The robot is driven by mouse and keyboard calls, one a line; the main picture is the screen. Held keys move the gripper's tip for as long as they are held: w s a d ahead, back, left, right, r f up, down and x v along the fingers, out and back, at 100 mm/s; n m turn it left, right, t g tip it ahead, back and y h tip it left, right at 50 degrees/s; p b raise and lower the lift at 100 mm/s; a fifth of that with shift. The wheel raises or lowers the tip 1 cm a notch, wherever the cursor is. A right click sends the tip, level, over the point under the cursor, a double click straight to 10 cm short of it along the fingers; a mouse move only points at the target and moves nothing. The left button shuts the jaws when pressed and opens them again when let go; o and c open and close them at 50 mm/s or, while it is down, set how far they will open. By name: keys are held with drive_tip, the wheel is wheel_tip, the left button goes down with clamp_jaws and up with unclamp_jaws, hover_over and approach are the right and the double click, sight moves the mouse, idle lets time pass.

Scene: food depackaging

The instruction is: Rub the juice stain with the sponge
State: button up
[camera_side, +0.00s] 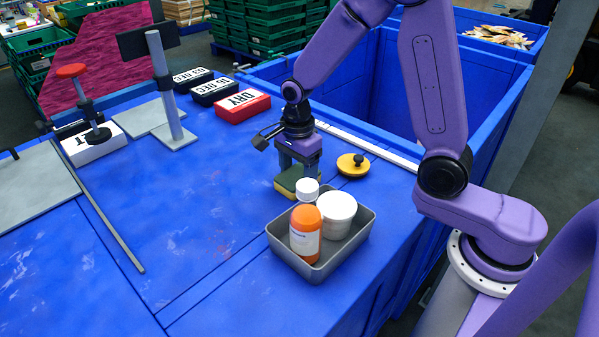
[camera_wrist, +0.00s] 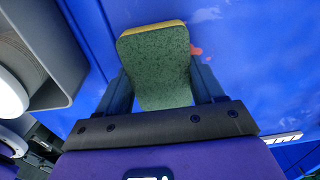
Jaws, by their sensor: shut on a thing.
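My gripper (camera_side: 298,160) is shut on a green and yellow sponge (camera_side: 287,184), just behind the metal tray. The sponge is low, at or just above the blue table; I cannot tell whether it touches. In the wrist view, the sponge (camera_wrist: 157,62) sits between both fingers of my gripper (camera_wrist: 163,85), its green face towards the camera. A red stain spot (camera_wrist: 196,51) shows on the blue surface just right of the sponge, partly hidden by it. Faint reddish marks (camera_side: 222,250) also show on the table left of the tray in the side view.
A grey metal tray (camera_side: 313,272) holds an orange bottle (camera_side: 305,235) and white containers (camera_side: 337,210), close in front of my gripper. A yellow round lid (camera_side: 353,165) lies to the right. Labelled red (camera_side: 243,105) and black blocks stand behind. The table's left middle is clear.

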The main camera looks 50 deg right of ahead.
drive_tip(key=shift+w, duration=3.05)
wheel_tip(320, 180, up, 8)
drive_tip(key=shift+s+f, duration=0.1)
